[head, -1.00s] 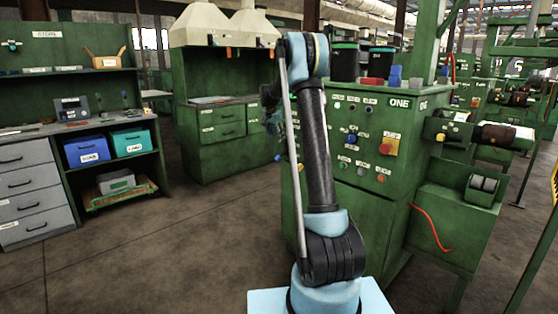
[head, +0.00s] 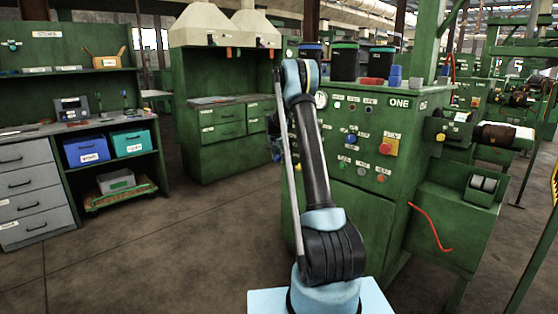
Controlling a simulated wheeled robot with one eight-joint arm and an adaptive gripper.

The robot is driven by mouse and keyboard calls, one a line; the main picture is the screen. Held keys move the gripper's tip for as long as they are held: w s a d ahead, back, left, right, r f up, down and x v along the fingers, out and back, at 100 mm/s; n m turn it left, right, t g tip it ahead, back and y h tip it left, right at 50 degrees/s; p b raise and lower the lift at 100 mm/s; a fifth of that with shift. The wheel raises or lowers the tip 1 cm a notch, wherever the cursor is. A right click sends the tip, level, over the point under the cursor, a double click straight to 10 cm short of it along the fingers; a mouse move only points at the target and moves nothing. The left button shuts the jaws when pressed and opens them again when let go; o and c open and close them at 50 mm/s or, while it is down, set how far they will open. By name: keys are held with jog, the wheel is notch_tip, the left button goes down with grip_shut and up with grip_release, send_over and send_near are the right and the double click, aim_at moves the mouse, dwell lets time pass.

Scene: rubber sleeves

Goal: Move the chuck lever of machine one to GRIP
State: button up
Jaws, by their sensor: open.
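Machine one (head: 385,215) is the green cabinet right of centre, with "ONE" on its front panel. The panel carries several buttons, knobs, a gauge and a red stop button on yellow (head: 388,146). A curved red rod (head: 432,226) is on the machine's right side. I cannot tell which part is the chuck lever, and no GRIP label is readable. My arm stands in front of the panel's left part and hides some of it. My gripper (head: 274,148) shows only partly, left of my arm and mostly behind it; it is open, and nothing is seen in it.
Black canisters (head: 344,62) and small red and blue blocks stand on top of machine one. A roller shaft (head: 495,134) sticks out to its right. A green hooded bench (head: 222,135) and a storage bench (head: 75,125) with bins stand left. The floor (head: 170,250) at left is clear.

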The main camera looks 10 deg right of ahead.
jog(key=shift+w+f, duration=0.15)
jog(key=shift+f, duration=0.25)
